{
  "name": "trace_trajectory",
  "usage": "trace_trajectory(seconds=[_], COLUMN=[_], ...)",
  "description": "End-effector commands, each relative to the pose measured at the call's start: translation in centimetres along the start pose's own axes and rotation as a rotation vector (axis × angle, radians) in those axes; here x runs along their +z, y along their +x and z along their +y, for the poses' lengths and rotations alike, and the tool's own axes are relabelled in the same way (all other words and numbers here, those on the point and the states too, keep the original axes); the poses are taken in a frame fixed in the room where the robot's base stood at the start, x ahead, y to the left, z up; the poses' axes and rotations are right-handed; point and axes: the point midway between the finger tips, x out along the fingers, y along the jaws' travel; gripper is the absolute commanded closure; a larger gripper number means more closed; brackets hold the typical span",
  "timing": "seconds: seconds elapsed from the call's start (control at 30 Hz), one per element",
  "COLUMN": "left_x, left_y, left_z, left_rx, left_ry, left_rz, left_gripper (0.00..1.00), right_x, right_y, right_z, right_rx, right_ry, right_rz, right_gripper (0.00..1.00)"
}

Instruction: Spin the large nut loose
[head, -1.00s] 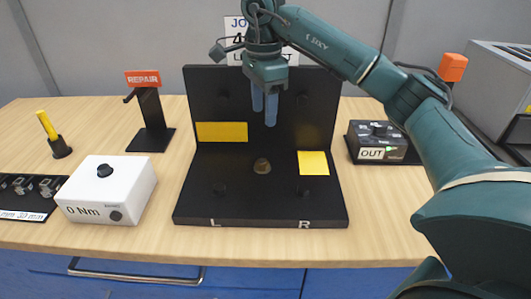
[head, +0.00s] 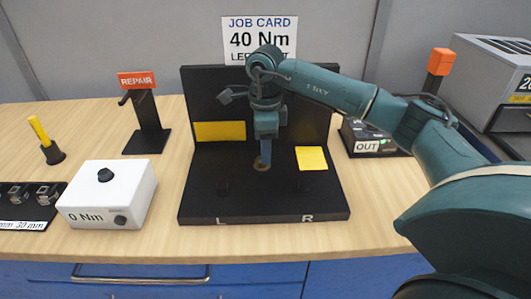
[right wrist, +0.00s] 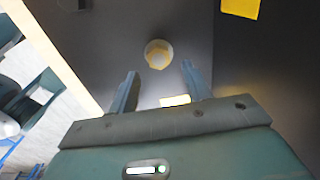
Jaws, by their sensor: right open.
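The large nut (head: 262,165) is a round brownish piece on the floor of the black fixture (head: 255,203). In the right wrist view the nut (right wrist: 158,54) has a pale rim and a yellowish angular middle. My right gripper (head: 265,152) points down just over the nut and partly hides it in the head view. In the right wrist view its two fingers (right wrist: 160,73) are spread apart with nothing between the tips, and the nut shows just beyond them. Contact with the nut cannot be told. My left gripper is not in view.
Two yellow patches mark the fixture, one on the back wall (head: 220,131) and one on the floor (head: 311,158). A white "0 Nm" box (head: 108,196), a REPAIR stand (head: 147,125) and a tray of nuts (head: 30,196) stand left. An OUT box (head: 368,147) stands right.

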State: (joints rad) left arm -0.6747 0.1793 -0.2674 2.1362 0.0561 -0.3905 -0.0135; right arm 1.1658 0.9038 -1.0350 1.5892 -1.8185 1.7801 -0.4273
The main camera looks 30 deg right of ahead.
Motion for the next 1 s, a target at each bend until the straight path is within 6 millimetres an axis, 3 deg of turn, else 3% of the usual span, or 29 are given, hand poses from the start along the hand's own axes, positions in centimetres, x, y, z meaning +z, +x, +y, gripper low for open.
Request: trace_trajectory(seconds=[0.2, 0.57, 1.0], left_x=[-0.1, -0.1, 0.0], left_y=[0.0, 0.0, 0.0], left_z=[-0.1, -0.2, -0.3], left_rx=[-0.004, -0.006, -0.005], left_ry=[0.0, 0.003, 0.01], left_rz=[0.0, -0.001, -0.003], left_gripper=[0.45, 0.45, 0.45], right_x=[0.0, 0.0, 0.0], right_y=[2.6, 3.1, 3.0], right_z=[0.0, 0.0, 0.0], right_rx=[0.001, 0.0, 0.0], right_ry=[0.001, 0.0, -0.001], right_rz=[0.001, 0.0, 0.0], right_gripper=[0.51, 0.51, 0.86])
